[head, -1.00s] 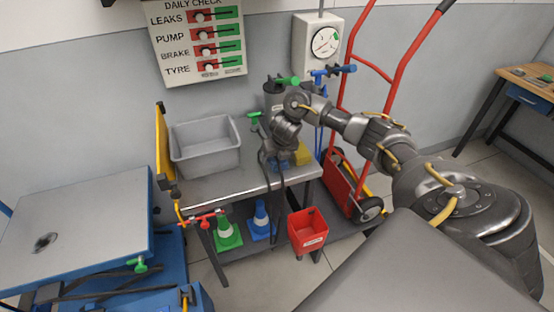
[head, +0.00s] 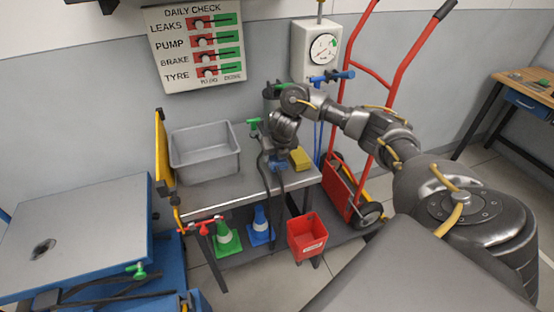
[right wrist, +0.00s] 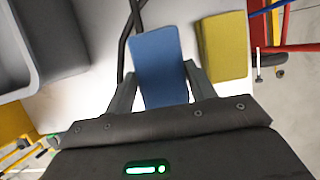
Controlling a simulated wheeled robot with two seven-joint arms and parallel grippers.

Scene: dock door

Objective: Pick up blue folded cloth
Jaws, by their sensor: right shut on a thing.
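The blue folded cloth (right wrist: 158,60) lies over the metal bench top in the right wrist view, between the two fingers of my right gripper (right wrist: 157,88). The fingers are shut on its near part, and its far part sticks out beyond them. In the head view a little of the blue cloth (head: 278,166) shows below my right gripper (head: 280,158), mostly hidden by it. I cannot tell whether the cloth still touches the bench. My left gripper is in neither view.
A yellow folded cloth (head: 300,158) lies just right of the blue one. A grey bin (head: 204,155) stands on the bench (head: 235,190) to the left. A red hand truck (head: 345,185) stands at the right. Cones and a red bucket (head: 308,238) are below.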

